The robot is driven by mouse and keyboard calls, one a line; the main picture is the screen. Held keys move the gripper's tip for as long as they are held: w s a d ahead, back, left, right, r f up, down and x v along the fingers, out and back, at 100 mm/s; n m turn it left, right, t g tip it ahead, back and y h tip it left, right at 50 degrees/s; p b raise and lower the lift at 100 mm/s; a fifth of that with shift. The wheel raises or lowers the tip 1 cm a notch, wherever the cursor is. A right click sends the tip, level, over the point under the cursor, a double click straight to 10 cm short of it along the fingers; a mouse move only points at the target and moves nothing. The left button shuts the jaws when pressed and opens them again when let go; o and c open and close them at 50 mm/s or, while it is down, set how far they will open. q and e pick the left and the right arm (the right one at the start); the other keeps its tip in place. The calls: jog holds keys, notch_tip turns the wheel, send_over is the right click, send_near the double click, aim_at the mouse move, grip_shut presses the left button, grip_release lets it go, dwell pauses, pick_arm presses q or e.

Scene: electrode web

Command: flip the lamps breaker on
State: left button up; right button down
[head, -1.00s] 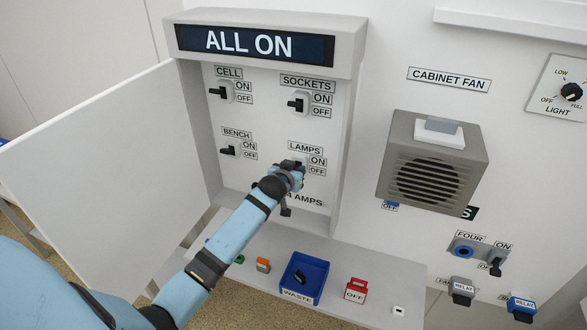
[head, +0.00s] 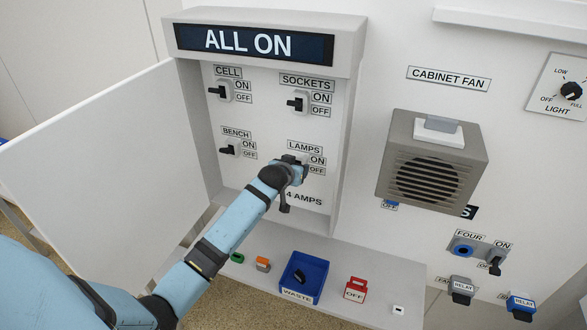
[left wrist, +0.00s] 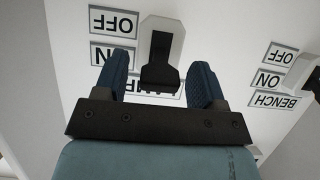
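The lamps breaker is at the lower right of the breaker panel (head: 262,195) in the head view, mostly hidden behind my left gripper (head: 292,163). The left wrist view, upside down, shows the breaker's pale housing and black lever (left wrist: 160,70). The lever leans away from the OFF label (left wrist: 113,21), towards the ON and LAMPS labels. My left gripper (left wrist: 157,62) is open, one finger on each side of the lever with gaps showing. The display (head: 255,43) above the panel reads ALL ON. My right gripper is not in view.
The cell (head: 220,91), sockets (head: 299,102) and bench (head: 230,150) breakers share the panel. Its open door (head: 100,165) stands left. A shelf below holds a blue waste bin (head: 304,277) and a red OFF tag (head: 356,289). The cabinet fan (head: 433,160) juts out at right.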

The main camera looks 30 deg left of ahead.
pick_arm(q)
jog(key=shift+s, duration=0.1)
jog(key=shift+s+r, duration=0.15)
jog(key=shift+s, duration=0.15)
jog(key=b+v, duration=0.2)
jog(key=v, duration=1.1)
jog(key=shift+r, duration=0.1)
